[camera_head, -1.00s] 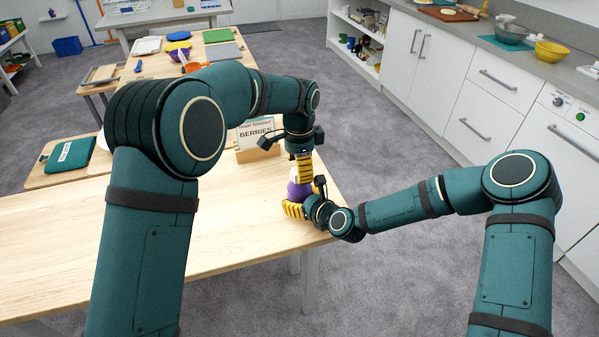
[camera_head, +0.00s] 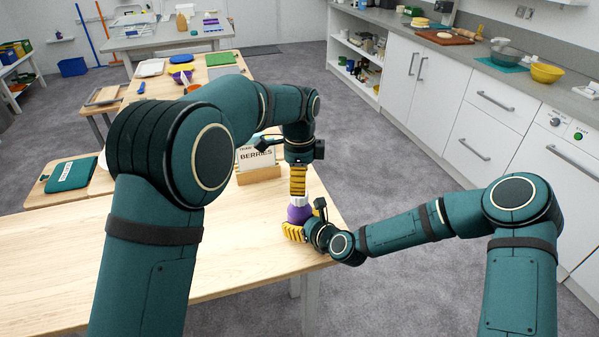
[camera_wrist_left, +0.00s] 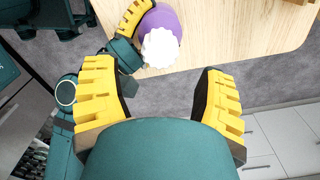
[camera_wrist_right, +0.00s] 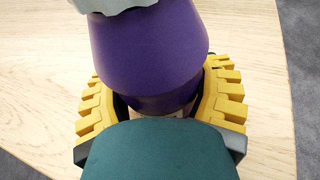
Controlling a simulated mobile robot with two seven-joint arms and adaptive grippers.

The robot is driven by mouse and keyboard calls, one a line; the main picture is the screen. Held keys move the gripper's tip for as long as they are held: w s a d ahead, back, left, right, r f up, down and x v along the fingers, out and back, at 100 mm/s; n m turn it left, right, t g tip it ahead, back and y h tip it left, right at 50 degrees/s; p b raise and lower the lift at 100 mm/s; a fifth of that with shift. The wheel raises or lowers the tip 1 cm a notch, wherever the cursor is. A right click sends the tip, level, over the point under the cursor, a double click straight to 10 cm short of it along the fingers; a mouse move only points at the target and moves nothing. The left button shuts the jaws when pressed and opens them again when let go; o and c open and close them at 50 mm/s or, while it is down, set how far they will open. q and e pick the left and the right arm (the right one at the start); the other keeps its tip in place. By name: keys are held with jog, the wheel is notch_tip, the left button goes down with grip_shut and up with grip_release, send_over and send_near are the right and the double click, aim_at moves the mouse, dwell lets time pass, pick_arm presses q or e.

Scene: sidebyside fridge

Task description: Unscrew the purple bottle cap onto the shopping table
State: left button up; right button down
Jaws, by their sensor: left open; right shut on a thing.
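The purple bottle (camera_head: 298,214) stands upright near the front right corner of the table, with a white ridged cap (camera_wrist_left: 160,47) on its top. My right gripper (camera_wrist_right: 160,88) is shut on the lower part of the bottle, with yellow fingers on both sides. My left gripper (camera_head: 298,188) points down just above the cap. In the left wrist view its fingers (camera_wrist_left: 158,80) are open and spread apart, with nothing between them. The cap lies beyond the gap, toward the top of that view. The bottle's base is partly hidden by my right gripper.
The pale wooden shopping table (camera_head: 235,235) is clear to the left of the bottle. A berries sign (camera_head: 257,160) in a wooden holder stands behind it. A teal folded item (camera_head: 72,174) on a board lies at the left. The table's right edge is close.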

aim_at(300, 213)
pick_arm(q)
jog(key=shift+f, duration=3.1)
grip_shut()
jog(key=n, duration=0.3)
jog(key=shift+c, duration=0.2)
grip_release()
